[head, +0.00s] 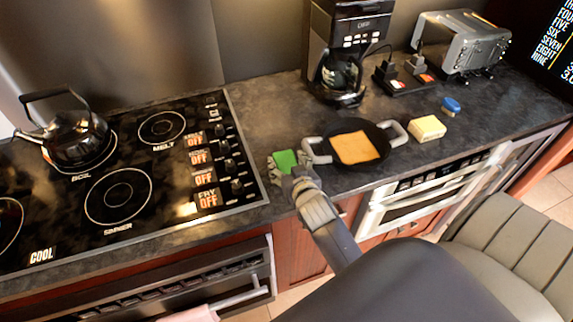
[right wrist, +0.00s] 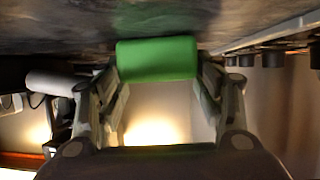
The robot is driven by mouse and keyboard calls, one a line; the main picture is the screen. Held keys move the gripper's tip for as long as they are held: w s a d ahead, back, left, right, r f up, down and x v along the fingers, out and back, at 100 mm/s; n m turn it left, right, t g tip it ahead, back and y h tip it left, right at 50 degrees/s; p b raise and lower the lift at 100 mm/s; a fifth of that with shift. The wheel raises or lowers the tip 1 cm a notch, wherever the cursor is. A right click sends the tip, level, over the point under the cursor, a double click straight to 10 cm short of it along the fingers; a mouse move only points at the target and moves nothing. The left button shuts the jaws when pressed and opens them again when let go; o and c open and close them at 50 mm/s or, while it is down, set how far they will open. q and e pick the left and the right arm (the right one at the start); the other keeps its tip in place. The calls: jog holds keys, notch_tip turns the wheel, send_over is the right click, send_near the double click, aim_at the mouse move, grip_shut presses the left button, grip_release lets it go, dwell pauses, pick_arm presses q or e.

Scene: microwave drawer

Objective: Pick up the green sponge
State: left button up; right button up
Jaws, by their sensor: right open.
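The green sponge (head: 285,160) lies on the dark countertop between the stove and the black pan in the head view. My right gripper (head: 290,170) reaches it from the front, and its fingers are at the sponge's two sides. In the right wrist view the green sponge (right wrist: 157,58) spans the gap between the fingertips of my open right gripper (right wrist: 158,80). I cannot tell whether the fingers touch it. My left gripper is not in view.
A black pan (head: 382,152) with light handles, holding a flat orange-yellow slice (head: 355,148), stands just right of the sponge. The stove's control knobs (head: 228,165) are close on the left. A yellow block (head: 428,128), a blue item (head: 451,105) and a coffee maker (head: 344,45) stand farther off.

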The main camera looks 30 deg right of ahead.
jog(key=c, duration=0.5)
jog(key=shift+c, duration=0.2)
